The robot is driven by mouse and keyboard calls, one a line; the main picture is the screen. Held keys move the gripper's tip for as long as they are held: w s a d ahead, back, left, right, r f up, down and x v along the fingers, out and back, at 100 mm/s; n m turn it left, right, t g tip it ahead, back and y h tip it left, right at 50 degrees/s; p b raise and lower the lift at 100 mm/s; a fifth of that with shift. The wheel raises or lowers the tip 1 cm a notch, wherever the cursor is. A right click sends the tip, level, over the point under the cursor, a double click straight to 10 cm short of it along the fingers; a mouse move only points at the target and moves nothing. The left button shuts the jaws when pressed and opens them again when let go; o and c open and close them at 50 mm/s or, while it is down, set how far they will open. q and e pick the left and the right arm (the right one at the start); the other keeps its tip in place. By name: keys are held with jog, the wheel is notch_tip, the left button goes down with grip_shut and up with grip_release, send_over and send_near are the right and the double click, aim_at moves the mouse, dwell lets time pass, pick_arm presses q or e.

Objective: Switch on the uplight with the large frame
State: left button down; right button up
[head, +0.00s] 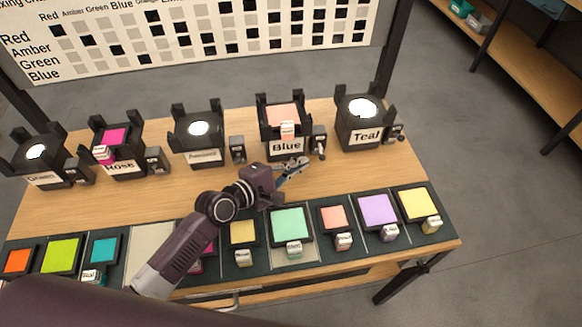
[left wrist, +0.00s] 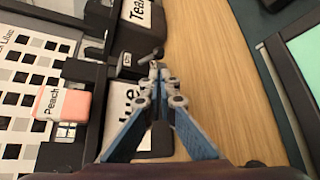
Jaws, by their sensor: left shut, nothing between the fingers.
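Several black uplights stand in a row on the wooden bench: Green (head: 36,152), Rose (head: 115,138), a middle one with a blurred label (head: 198,128), Blue (head: 286,147) and Teal (head: 365,134). Blue holds a framed peach gel (head: 283,115), tagged Peach in the left wrist view (left wrist: 62,104). Rose holds a magenta gel. The other three show bright white tops. I cannot tell which frame counts as large. Blue's switch box with a small lever (head: 320,148) is on its right side. My left gripper (head: 305,162) is shut and empty, its tips close to this lever (left wrist: 150,55); contact is unclear.
A dark tray (head: 262,258) along the front edge holds several coloured gels with tags and one bare pale slot. A chart board (head: 200,40) stands behind the bench. Bare wood lies between uplights and tray. A shelf (head: 520,75) is at the far right.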

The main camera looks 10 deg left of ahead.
aim_at(321, 152)
pick_arm(q)
jog(key=shift+x, duration=2.2)
jog(key=shift+r+p, duration=0.2)
jog(key=shift+p, duration=0.15)
jog(key=shift+r+n+g+p, duration=0.1)
jog(key=shift+n+g+p, duration=0.35)
jog(key=shift+p, duration=0.6)
jog(key=r+n+g+p, duration=0.1)
jog(key=p, duration=0.3)
jog(key=r+n+g+p, duration=0.1)
jog(key=p, duration=0.3)
jog(key=shift+s+d+g, duration=0.1)
jog(key=shift+s+g, duration=0.1)
jog(key=shift+g, duration=0.15)
jog(key=shift+s+p, duration=0.1)
jog(key=shift+p, duration=0.5)
jog(key=shift+r+p, duration=0.3)
jog(key=shift+p, duration=0.65)
jog(key=shift+r, duration=0.1)
